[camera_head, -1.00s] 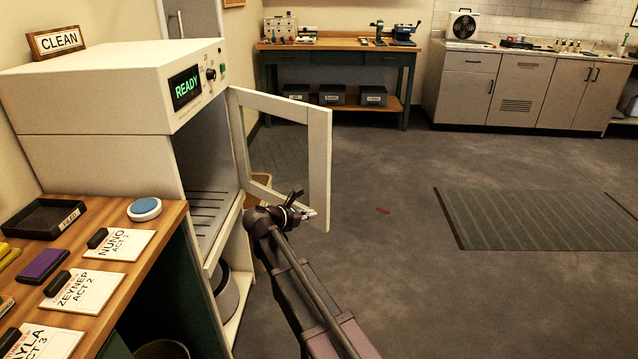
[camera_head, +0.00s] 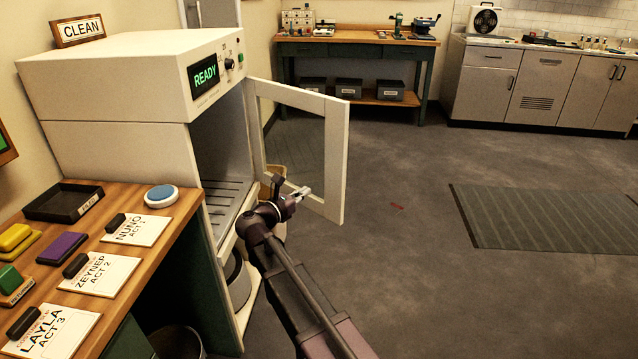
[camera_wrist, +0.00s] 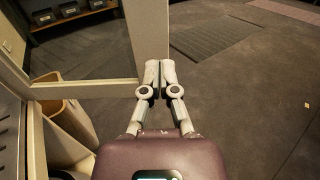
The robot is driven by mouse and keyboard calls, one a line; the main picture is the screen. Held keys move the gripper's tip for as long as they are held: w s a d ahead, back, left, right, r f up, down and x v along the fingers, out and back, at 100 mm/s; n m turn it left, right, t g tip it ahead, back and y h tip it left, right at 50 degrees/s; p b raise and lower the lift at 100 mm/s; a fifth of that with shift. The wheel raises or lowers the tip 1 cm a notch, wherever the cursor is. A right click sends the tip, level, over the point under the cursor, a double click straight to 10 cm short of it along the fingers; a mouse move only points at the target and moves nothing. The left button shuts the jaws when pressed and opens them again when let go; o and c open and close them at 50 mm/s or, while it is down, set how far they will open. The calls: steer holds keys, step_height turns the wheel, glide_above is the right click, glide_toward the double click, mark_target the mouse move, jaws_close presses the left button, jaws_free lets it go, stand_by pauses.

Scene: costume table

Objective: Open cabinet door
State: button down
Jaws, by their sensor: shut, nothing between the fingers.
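The white cabinet (camera_head: 120,85) stands at the left with a green READY display on its front. Its glass-paned door (camera_head: 336,165) is swung wide open to the right, and the slatted inside shows. My gripper (camera_head: 304,191) is shut and empty in front of the door's lower part. In the wrist view my closed fingertips (camera_wrist: 155,68) overlap the white door frame (camera_wrist: 148,45) near its free edge. I cannot tell whether they touch it.
A wooden table (camera_head: 182,210) with name cards, stamps and a black tray is at the front left. A bin (camera_wrist: 72,125) stands beside the cabinet, behind the door. A floor mat (camera_head: 550,217) lies at the right.

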mark_target(339, 170)
steer(key=x, duration=1.3)
steer(key=shift+w+d, duration=0.25)
steer(key=shift+w, duration=0.05)
